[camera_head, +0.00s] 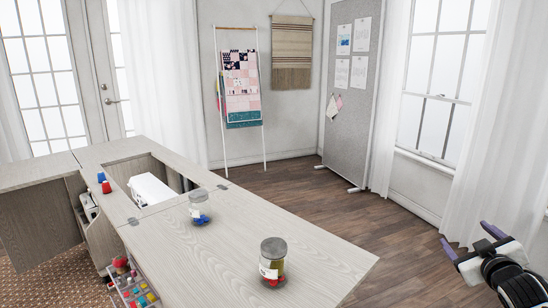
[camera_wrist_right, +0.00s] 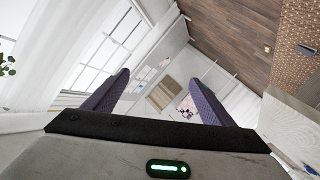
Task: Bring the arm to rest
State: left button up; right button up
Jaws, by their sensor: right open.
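My right gripper (camera_head: 468,240) is at the lower right of the head view, off to the right of the cabinet and in free air. Its two purple fingers stand apart with nothing between them. In the right wrist view the same gripper (camera_wrist_right: 155,92) is open and empty, with the far wall and the quilt ladder seen past its fingers. My left gripper is not in either view.
The sewing cabinet top (camera_head: 310,250) carries a jar with dark and red contents (camera_head: 273,262) near the front and a jar with blue contents (camera_head: 199,207) behind it. A white sewing machine (camera_head: 150,189) sits in the cabinet opening. The floor (camera_head: 330,190) beyond is clear.

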jog(key=s+a+f+g+y, duration=0.1)
jog(key=s+a+f, duration=0.3)
jog(key=a+f, duration=0.25)
jog(key=s+a+f+g+y, duration=0.1)
jog(key=s+a+f+y, duration=0.1)
jog(key=s+a+f, duration=0.45)
jog(key=s+a+f+g+y, duration=0.2)
jog(key=s+a+f+g, duration=0.1)
jog(key=s+a+f, duration=1.15)
jog(key=s+a, duration=0.2)
jog(key=s, duration=0.4)
jog(key=s+a+f+m+g+y, duration=0.1)
jog(key=s+a, duration=0.2)
jog(key=s, duration=0.4)
jog(key=shift+a+m+y+p, duration=0.3)
jog(key=shift+a+p, duration=0.05)
jog(key=shift+p, duration=0.1)
